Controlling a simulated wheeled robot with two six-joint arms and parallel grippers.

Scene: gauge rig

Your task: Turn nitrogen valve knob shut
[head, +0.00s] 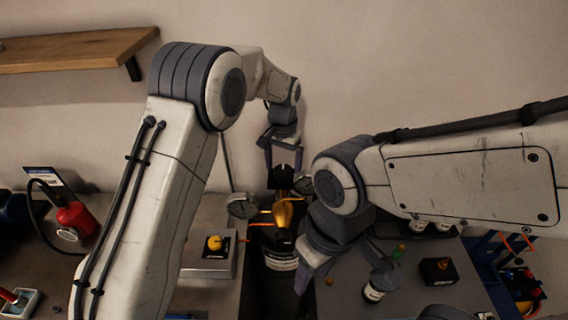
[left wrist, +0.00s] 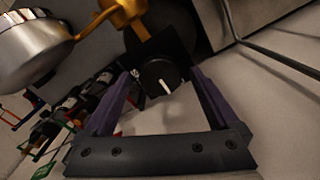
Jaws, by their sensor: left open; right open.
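The valve knob (left wrist: 160,77) is round and black with a white pointer line, on a dark square plate, in the left wrist view. My left gripper (left wrist: 163,84) is open, with its purple-grey fingers on either side of the knob; I cannot tell whether they touch it. In the head view my left gripper (head: 284,160) is above the brass regulator (head: 284,212), which is on top of a dark labelled cylinder (head: 281,262). My right gripper (head: 345,279) is open and lower right of the regulator, partly hidden by its own arm.
A round gauge (head: 241,206) stands left of the regulator. A grey box with a yellow knob (head: 214,244) is on the left bench, and a black box (head: 438,271) on the right one. A small bottle (head: 373,293) is near my right gripper. A wooden shelf (head: 75,50) hangs upper left.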

